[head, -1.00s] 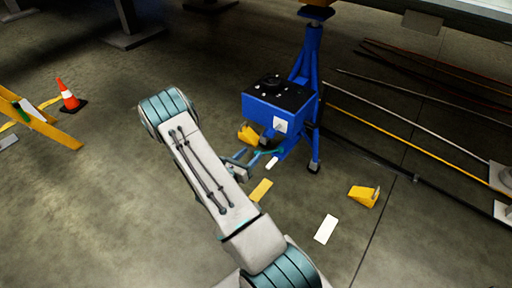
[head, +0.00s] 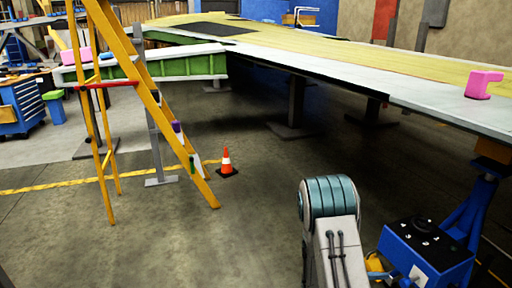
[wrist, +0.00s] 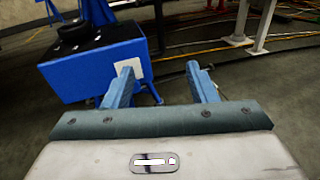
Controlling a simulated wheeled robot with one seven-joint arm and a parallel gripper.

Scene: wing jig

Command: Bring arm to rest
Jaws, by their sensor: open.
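My gripper (wrist: 161,86) shows in the wrist view with its two blue fingers spread apart and nothing between them. It is open, close in front of a blue box with a black top (wrist: 92,65). A white square on the box's side shows just behind the left finger. In the head view my arm rises at the lower right, left of the same blue box (head: 425,260). My gripper is out of sight in that view.
A large wing panel (head: 420,85) spans the back on stands. A yellow stepladder (head: 150,90) stands at the left, with an orange cone (head: 227,162) beside it. A blue support stand (head: 475,205) is at the right. The floor (head: 200,245) between ladder and arm is clear.

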